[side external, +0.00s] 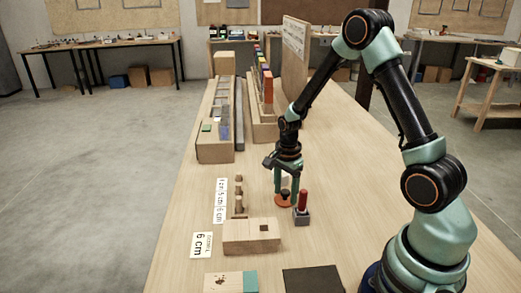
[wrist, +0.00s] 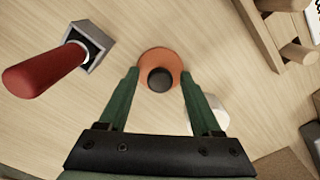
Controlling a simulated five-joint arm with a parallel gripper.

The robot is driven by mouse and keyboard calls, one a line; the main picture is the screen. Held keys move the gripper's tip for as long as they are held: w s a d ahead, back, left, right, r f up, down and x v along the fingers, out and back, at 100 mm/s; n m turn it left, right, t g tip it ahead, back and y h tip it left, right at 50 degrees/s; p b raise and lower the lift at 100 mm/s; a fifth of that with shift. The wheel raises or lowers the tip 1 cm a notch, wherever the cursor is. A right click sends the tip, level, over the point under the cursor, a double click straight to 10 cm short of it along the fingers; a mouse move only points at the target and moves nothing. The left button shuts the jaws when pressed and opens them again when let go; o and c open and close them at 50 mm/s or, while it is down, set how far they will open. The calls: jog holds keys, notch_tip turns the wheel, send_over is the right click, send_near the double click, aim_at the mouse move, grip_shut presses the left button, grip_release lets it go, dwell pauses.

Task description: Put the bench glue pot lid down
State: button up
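The lid, an orange disc (side external: 283,201) with a dark knob, appears to lie flat on the bench in the side view. In the wrist view the orange disc (wrist: 147,57) and its dark knob (wrist: 160,80) sit between my fingertips. My gripper (wrist: 160,73) is open, with clear space between each finger and the knob. In the side view my gripper (side external: 286,188) points down right over the lid. A pale rounded thing (wrist: 210,115) is partly hidden behind my right finger in the wrist view; I cannot tell whether it is the glue pot.
A red-handled tool (side external: 303,200) stands in a grey block (side external: 301,217) close right of the lid. A wooden block (side external: 250,236) and wooden pegs (side external: 238,200) stand nearby, with size labels (side external: 201,245). A dark mat (side external: 312,280) lies in front. The bench (side external: 340,170) is clear behind my gripper.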

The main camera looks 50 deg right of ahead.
aim_at(286, 191)
jog(key=shift+r, duration=0.15)
notch_tip(286, 191, up, 12)
jog(key=s+a+r+n+t, duration=0.5)
jog(key=s+a+r+n, duration=0.4)
jog(key=n, duration=1)
notch_tip(286, 191, up, 3)
jog(key=a, duration=0.2)
jog(key=shift+s+a+t, duration=0.15)
jog(key=shift+a+t, duration=0.15)
jog(key=shift+a, duration=0.05)
